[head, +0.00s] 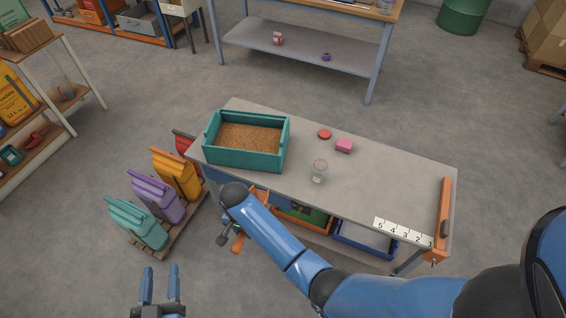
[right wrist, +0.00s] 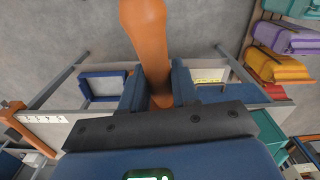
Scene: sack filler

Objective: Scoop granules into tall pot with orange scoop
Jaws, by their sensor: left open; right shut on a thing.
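My right gripper (right wrist: 158,88) is shut on the orange scoop (right wrist: 145,35), which sticks out beyond the fingers in the right wrist view. In the head view, part of the orange scoop (head: 238,243) shows below my right wrist, off the table's front edge. The scoop's bowl is not clearly visible. Granules (head: 248,138) fill a teal box (head: 243,159) on the table's left end. A clear pot with a pale label (head: 319,171) stands upright near the middle of the table, apart from both grippers. My left gripper (head: 160,287) is open and empty, over the floor at the bottom left.
A red disc (head: 324,134) and a pink block (head: 344,146) lie behind the pot on the table (head: 395,180). A numbered strip (head: 403,232) and an orange bar (head: 443,215) are at the right end. Colored sacks (head: 155,195) stand on a pallet left of the table.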

